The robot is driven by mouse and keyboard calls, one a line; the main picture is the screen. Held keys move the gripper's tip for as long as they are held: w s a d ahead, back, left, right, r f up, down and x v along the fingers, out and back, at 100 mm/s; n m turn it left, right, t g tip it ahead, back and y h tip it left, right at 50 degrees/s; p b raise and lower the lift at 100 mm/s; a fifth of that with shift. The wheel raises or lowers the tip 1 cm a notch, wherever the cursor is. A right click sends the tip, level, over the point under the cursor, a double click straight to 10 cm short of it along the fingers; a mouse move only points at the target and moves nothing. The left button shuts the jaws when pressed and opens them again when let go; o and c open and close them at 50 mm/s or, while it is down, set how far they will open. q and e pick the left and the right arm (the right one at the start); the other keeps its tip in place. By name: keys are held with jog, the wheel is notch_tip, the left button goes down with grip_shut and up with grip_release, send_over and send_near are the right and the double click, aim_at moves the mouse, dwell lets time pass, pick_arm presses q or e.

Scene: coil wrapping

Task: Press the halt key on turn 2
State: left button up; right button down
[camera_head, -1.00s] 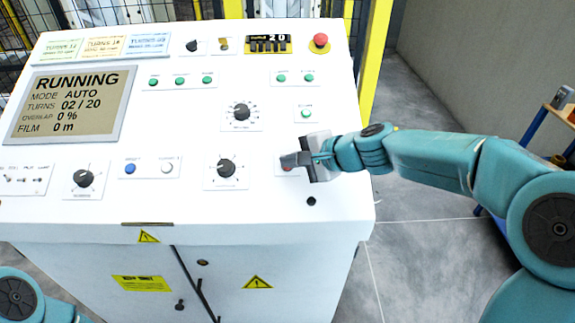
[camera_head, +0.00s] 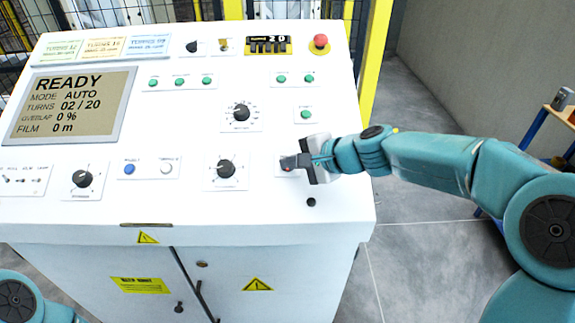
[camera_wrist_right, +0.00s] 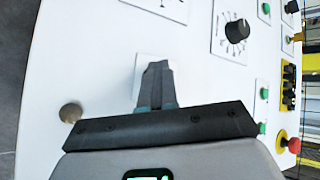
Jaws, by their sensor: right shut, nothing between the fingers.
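The control panel (camera_head: 110,215) is a white slanted console. Its display (camera_head: 68,105) reads READY, MODE AUTO, TURNS 02 / 20, OVERLAP 0 %, FILM 0 m. My right gripper (camera_head: 288,162) is shut and empty, with its fingertips at a small label plate low on the panel's right side. In the right wrist view the shut fingers (camera_wrist_right: 156,72) cover the middle of the white plate (camera_wrist_right: 147,60), and the key is hidden. I cannot tell whether they still touch it. My left gripper is out of view.
Black knobs (camera_head: 226,169), green lamps or keys (camera_head: 306,115) and a blue button (camera_head: 130,169) surround the gripper. A yellow post (camera_head: 373,60) stands behind.

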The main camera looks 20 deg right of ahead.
jog(key=shift+r, duration=0.1)
jog(key=shift+s+a+r+p, duration=0.1)
jog(key=shift+s+r+p, duration=0.2)
jog(key=shift+r+p, duration=0.25)
jog(key=r+p, duration=0.1)
jog(key=s+r+p, duration=0.1)
jog(key=r, duration=0.1)
jog(key=s+r+p, duration=0.1)
jog(key=shift+a+r, duration=0.3)
jog(key=shift+r, duration=0.05)
jog(key=shift+w, duration=0.1)
dwell(0.3)
dwell(0.5)
